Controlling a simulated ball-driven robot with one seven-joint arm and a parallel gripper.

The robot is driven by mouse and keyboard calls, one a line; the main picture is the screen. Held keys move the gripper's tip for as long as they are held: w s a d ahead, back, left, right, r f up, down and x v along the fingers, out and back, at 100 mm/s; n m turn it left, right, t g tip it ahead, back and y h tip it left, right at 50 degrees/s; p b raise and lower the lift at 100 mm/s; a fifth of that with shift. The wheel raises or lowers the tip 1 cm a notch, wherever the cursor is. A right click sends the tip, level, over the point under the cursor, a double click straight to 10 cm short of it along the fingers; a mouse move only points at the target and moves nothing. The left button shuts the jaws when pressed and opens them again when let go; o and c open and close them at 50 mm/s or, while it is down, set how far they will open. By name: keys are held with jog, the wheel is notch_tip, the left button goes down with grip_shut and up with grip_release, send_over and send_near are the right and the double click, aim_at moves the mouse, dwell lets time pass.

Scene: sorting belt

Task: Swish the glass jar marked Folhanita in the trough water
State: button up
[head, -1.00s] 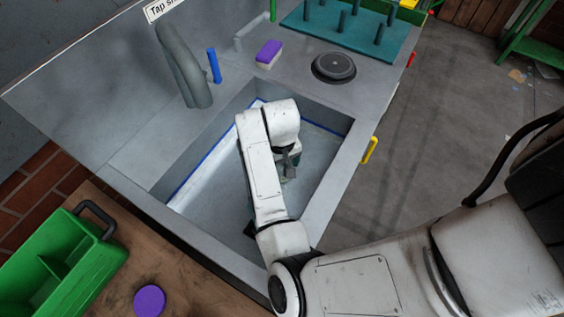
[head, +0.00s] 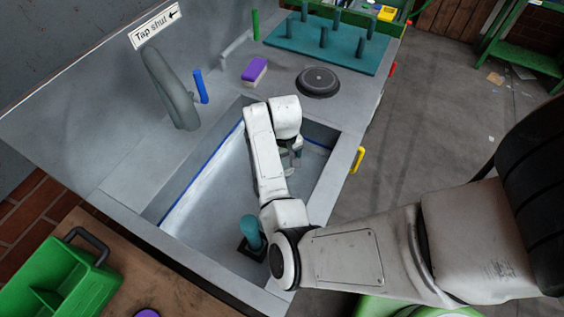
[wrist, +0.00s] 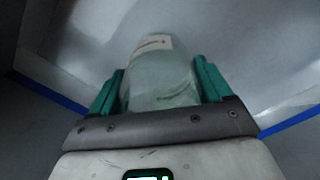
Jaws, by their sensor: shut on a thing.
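My gripper (wrist: 160,95) is shut on a clear, greenish glass jar (wrist: 160,75), with a teal finger on each side of it. The jar carries a pale label with a reddish mark near its far end; the writing is too small to read. In the head view my gripper (head: 293,160) is down inside the grey trough (head: 335,137), toward its right end, and my arm hides much of it. Only a bit of the jar shows there. Whether the jar touches the water is hard to tell. A blue line runs along the trough's inner walls.
A teal-topped post (head: 250,232) stands on a dark base in the trough's near corner. A grey tap (head: 170,88) and blue lever (head: 201,87) stand behind. A purple sponge (head: 254,69), a black round lid (head: 318,81) and a teal peg rack (head: 325,45) lie beyond. A green caddy (head: 60,280) is at left.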

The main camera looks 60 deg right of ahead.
jog(key=a+p, duration=0.2)
jog(key=a, duration=0.1)
jog(key=a+p, duration=0.2)
jog(key=a, duration=0.2)
jog(key=shift+s+r+p, duration=0.15)
jog(key=shift+r+p, duration=0.05)
jog(key=shift+p, duration=0.2)
jog(key=shift+a+f, duration=0.2)
jog(key=shift+a, duration=0.3)
jog(key=shift+d+f+b, duration=0.15)
jog(key=shift+d+b, duration=0.15)
jog(key=shift+d, duration=0.95)
jog(key=shift+d+b, duration=0.85)
jog(key=shift+d, duration=1.9)
jog(key=shift+r, duration=0.25)
